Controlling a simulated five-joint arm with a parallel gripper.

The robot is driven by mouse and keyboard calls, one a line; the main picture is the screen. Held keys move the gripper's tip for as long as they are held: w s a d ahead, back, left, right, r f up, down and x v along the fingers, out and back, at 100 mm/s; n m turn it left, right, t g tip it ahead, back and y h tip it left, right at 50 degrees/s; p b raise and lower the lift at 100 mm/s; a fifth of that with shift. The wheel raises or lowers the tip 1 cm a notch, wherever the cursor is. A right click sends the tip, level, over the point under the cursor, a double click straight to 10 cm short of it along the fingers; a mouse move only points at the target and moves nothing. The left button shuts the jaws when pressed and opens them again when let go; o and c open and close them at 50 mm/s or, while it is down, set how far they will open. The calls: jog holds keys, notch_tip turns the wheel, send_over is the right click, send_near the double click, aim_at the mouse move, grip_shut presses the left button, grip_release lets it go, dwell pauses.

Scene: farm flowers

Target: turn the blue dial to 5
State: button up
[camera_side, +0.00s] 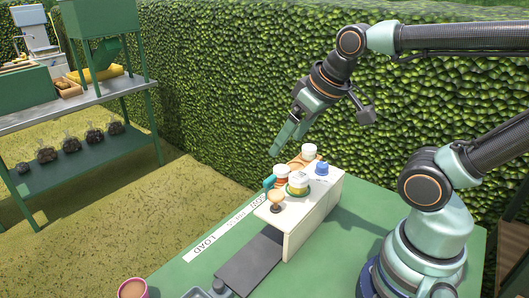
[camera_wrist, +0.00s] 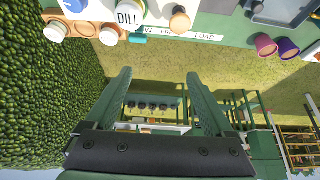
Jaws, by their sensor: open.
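The blue dial (camera_side: 321,169) sits on top of a pale box-like panel (camera_side: 310,222) on the green table. In the wrist view a blue round part, probably the dial (camera_wrist: 75,4), is cut off by the top edge. I cannot read its setting in either view. My gripper (camera_side: 285,142) is in the air above and to the left of the panel in the side view, apart from the dial. Its two green fingers (camera_wrist: 158,80) are spread and empty in the wrist view.
Close to the dial on the panel are a white-capped jar (camera_side: 309,151), a jar labelled DILL (camera_wrist: 129,15) and a wooden knob (camera_side: 276,199). A purple-rimmed cup (camera_side: 132,289) stands at the table's front. A hedge (camera_side: 230,80) rises behind. The air around my gripper is clear.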

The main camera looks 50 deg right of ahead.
jog(key=shift+c, duration=1.1)
jog(key=n+g, duration=0.6)
jog(key=n, duration=0.3)
send_near(323, 164)
notch_tip(323, 164, down, 9)
jog(key=shift+s+r, duration=0.1)
jog(key=shift+r, duration=0.05)
grip_shut()
